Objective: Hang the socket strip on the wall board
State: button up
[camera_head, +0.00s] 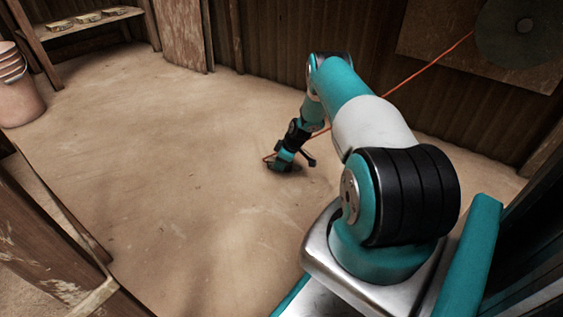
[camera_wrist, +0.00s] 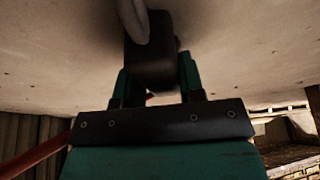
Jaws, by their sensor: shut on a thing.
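My gripper (camera_head: 279,163) is low over the sandy floor in the middle of the head view. In the wrist view its teal fingers (camera_wrist: 157,82) are shut on a dark block, which looks like the socket strip (camera_wrist: 152,58). A pale grey loop or cord (camera_wrist: 134,18) shows at its far end. In the head view the strip is small and mostly hidden by the gripper. An orange cable (camera_head: 430,65) runs from the gripper area up to a dark round reel (camera_head: 520,30). The reel is in front of a brown wall board (camera_head: 420,38) at upper right.
The floor (camera_head: 180,150) around the gripper is clear. Pinkish buckets (camera_head: 18,90) stand at the far left. A wooden shelf (camera_head: 95,25) with small items is at the back left. A wooden frame (camera_head: 50,225) is at the near left. Dark plank walls (camera_head: 280,40) close the back.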

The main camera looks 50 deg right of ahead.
jog(key=shift+f, duration=0.25)
jog(key=o, duration=1)
